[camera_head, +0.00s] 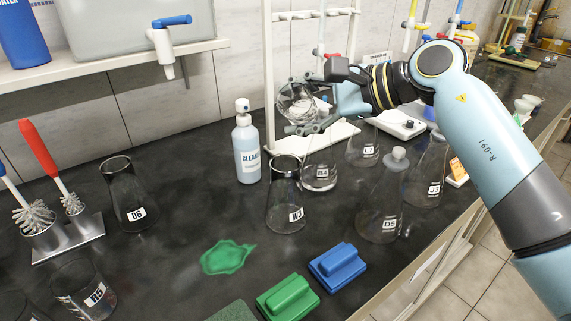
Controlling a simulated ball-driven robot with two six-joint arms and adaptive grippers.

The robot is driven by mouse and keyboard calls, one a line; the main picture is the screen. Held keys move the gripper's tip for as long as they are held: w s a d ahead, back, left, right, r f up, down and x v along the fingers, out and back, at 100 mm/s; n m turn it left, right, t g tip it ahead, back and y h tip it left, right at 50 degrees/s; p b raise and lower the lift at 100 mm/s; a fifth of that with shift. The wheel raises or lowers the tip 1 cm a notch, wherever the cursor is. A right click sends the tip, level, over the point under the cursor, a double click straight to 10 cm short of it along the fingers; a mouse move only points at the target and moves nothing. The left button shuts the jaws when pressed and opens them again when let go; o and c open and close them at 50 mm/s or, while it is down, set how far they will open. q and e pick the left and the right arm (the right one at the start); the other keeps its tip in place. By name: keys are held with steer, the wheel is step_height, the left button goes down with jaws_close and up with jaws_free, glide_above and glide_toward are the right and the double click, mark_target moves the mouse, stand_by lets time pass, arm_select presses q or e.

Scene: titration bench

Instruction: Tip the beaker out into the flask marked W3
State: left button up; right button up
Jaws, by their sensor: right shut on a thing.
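The flask marked W3 (286,206) stands upright and open on the dark bench, left of the middle of a group of flasks. My right gripper (312,104) is shut on a clear glass beaker (295,101). It holds the beaker in the air above and behind the W3 flask, apart from it. The beaker looks tilted, with its round end turned toward the camera. I cannot tell whether it holds liquid, and the gripper hides part of it. My left gripper is not in view.
Flasks D5 (379,215) and J3 (428,175) stand right of W3; another flask (320,178) is close behind it. Flask D6 (127,200) is at left.

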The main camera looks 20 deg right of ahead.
steer(key=shift+r+n+t, duration=0.2)
steer(key=shift+n+t, duration=0.1)
steer(key=shift+n, duration=0.1)
steer(key=shift+f+h+b, duration=0.2)
steer(key=shift+h+b, duration=0.1)
steer(key=shift+b, duration=0.3)
steer(key=shift+f+n+t+b, duration=0.15)
steer(key=shift+n+t+b, duration=0.25)
steer(key=shift+n, duration=0.1)
steer(key=shift+s+a+r+n+t+b, duration=0.1)
steer(key=shift+r+n+t+b, duration=0.25)
steer(key=shift+n+b, duration=0.25)
steer(key=shift+s+a+f+t+h+b, duration=0.15)
steer(key=shift+s+f+t+h+b, duration=0.15)
steer(key=shift+f+b, duration=0.3)
steer(key=shift+s+f+n+b, duration=0.1)
steer(key=shift+f+n+b, duration=0.1)
steer(key=shift+n+b, duration=0.15)
steer(key=shift+s+a+f+t+b, duration=0.15)
steer(key=shift+f+t+b, duration=0.1)
steer(key=shift+f+b, duration=0.3)
steer(key=shift+r+n, duration=0.2)
steer(key=shift+n, duration=0.05)
steer(key=shift+s+a+r+n+t+b, duration=0.1)
steer(key=shift+r+n+t+b, duration=0.3)
steer(key=shift+b, duration=0.7)
steer(key=shift+s+a+r+n+t+b, duration=0.15)
steer(key=shift+n+b, duration=0.35)
steer(key=shift+b, duration=0.55)
